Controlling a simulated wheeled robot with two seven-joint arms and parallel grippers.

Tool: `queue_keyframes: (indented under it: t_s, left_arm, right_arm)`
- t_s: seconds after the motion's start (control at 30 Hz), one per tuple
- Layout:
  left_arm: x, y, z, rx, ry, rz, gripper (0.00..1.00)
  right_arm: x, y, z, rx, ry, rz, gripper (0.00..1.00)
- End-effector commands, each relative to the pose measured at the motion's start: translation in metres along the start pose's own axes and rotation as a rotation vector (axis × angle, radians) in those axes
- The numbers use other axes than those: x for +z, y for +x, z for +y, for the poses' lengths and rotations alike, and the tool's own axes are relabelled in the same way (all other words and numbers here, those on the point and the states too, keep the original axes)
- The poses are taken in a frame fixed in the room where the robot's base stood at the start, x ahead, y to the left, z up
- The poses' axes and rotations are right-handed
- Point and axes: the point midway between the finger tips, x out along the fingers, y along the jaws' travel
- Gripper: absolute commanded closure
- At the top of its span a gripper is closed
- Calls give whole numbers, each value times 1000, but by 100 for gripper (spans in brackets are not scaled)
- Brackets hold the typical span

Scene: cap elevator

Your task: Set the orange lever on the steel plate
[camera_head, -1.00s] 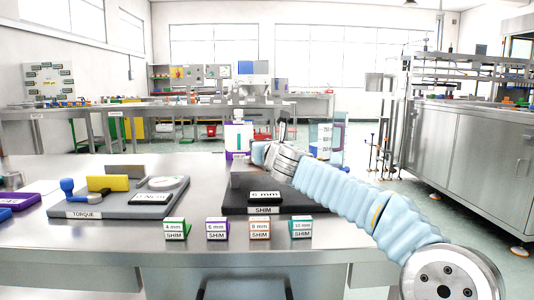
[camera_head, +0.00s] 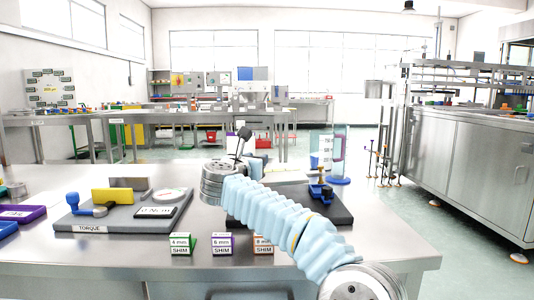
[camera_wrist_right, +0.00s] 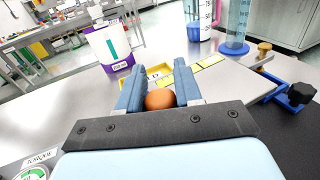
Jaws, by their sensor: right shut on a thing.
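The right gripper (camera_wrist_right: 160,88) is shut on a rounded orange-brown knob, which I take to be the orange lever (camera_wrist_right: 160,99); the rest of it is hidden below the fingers. In the head view my right arm reaches in from the lower right and its wrist covers part of the dark shim base (camera_head: 338,210). A light metallic surface (camera_head: 287,177) shows behind the arm, but I cannot tell whether it is the steel plate. My left gripper is not in view.
A blue clamp with a brass knob (camera_head: 321,185) stands on the shim base; it also shows in the wrist view (camera_wrist_right: 295,93). The torque fixture (camera_head: 120,213) is at left. Shim blocks (camera_head: 222,244) line the front. A white-and-purple container (camera_wrist_right: 108,47) stands beyond the fingers.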

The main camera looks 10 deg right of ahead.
Motion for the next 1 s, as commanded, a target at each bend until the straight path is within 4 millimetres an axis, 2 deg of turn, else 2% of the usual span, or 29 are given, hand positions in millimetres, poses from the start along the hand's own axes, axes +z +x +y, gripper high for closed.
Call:
queue_keyframes:
  t_s: [0.63, 0.67, 0.7, 0.77, 1.0]
  left_arm:
    - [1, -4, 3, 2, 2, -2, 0]
    - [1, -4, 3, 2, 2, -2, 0]
    - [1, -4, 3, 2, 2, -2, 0]
    - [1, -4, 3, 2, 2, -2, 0]
    - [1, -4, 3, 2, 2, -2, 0]
  right_arm:
    - [-6, 2, -2, -64, -3, 7, 100]
    - [-6, 2, -2, -64, -3, 7, 61]
    - [-5, 2, -2, -63, -3, 7, 55]
    - [-4, 1, -2, -61, -2, 5, 46]
    - [-2, 0, -1, -57, 0, 2, 45]
